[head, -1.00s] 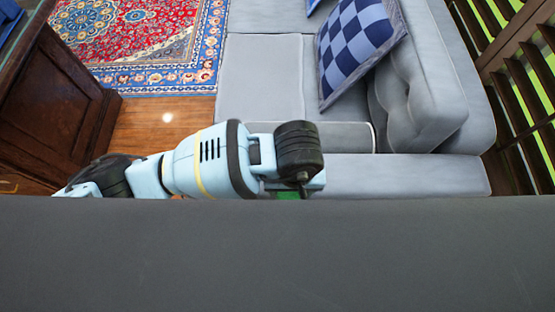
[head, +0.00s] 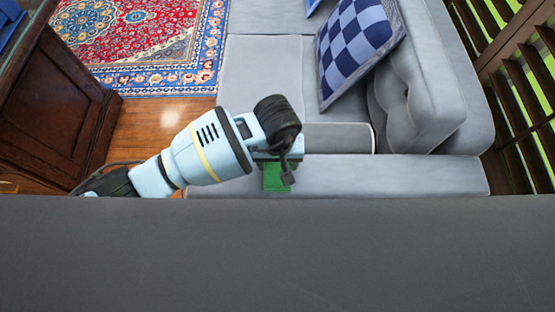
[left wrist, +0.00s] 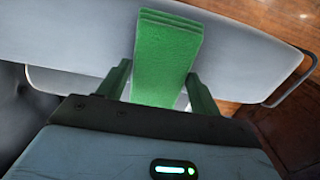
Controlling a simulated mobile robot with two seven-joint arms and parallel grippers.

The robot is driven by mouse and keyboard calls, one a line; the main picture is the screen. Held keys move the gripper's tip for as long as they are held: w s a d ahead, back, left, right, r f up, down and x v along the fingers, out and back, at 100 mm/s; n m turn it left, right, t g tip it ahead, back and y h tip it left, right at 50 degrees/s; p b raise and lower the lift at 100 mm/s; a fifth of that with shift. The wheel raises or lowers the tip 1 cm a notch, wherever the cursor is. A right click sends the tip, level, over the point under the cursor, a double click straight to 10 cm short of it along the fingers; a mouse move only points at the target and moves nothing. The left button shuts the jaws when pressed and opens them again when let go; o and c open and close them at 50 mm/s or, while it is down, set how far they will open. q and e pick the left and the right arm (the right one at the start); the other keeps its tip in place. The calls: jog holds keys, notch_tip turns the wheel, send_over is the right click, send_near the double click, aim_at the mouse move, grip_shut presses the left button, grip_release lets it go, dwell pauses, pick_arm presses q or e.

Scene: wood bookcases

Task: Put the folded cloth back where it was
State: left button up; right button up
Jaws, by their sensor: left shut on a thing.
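The folded cloth (head: 277,181) is green and shows as a small patch below my left gripper (head: 279,161) in the head view. In the left wrist view the cloth (left wrist: 167,50) is a layered green strip between the two fingers of my left gripper (left wrist: 158,88), which is shut on it. The cloth is held over the grey sofa's near arm (head: 400,174). I cannot tell whether it touches the sofa. Part of the cloth is hidden by the gripper in the head view. My right gripper is not in view.
The grey sofa's seat (head: 260,80) is clear beyond the arm. A blue checkered cushion (head: 358,45) leans at the sofa's back. A dark wood cabinet (head: 50,110) stands at the left, with bare wood floor (head: 160,125) and a patterned rug (head: 140,45) beside it.

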aim_at(278, 165)
pick_arm(q)
jog(key=shift+f, duration=0.15)
jog(key=o, duration=0.9)
notch_tip(278, 165, up, 12)
jog(key=shift+r+p, duration=0.1)
jog(key=shift+p, duration=0.3)
